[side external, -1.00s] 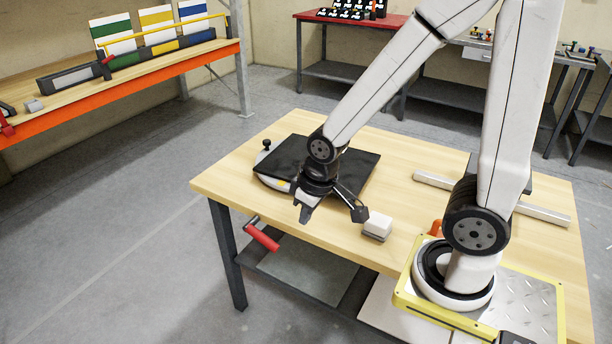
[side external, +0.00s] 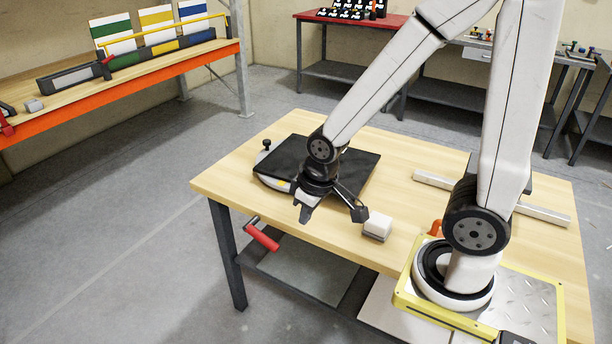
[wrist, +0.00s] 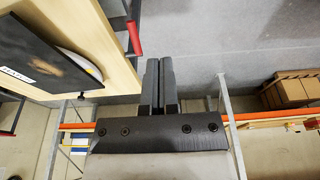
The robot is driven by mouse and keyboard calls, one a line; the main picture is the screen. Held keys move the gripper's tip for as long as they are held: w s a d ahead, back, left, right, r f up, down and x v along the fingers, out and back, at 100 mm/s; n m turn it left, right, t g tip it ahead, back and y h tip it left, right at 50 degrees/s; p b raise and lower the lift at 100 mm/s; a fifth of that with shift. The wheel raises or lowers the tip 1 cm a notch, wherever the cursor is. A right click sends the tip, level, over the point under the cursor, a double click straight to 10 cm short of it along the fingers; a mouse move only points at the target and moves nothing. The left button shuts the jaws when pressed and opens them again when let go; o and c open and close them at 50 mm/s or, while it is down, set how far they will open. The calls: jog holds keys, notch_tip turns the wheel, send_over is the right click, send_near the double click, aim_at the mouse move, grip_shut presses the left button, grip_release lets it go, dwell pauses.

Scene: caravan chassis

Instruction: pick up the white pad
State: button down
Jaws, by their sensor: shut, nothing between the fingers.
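The white pad (side external: 378,221) is a small white block with a grey underside. It sits on the wooden table near its front edge, to the right of my gripper in the side external view. My gripper (side external: 305,214) hangs above the table's front edge, pointing down and apart from the pad. In the wrist view my gripper (wrist: 160,62) has its two fingers side by side, shut and empty. The pad does not show in the wrist view.
A black plate (side external: 350,166) over a white rounded part (side external: 272,182) lies behind my gripper. A red handle (side external: 262,238) sticks out below the table edge (side external: 222,190). A metal bar (side external: 432,180) lies further right. Bare wood surrounds the pad's far side.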

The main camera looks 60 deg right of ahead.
grip_release()
dwell(0.4)
jog(key=g, duration=0.3)
send_over(375, 218)
jog(key=f, duration=1.2)
jog(key=shift+w+a, duration=0.25)
jog(key=shift+a, duration=0.05)
jog(key=shift+s+d+f, duration=0.25)
jog(key=shift+s+d, duration=0.05)
jog(key=shift+f, duration=1.3)
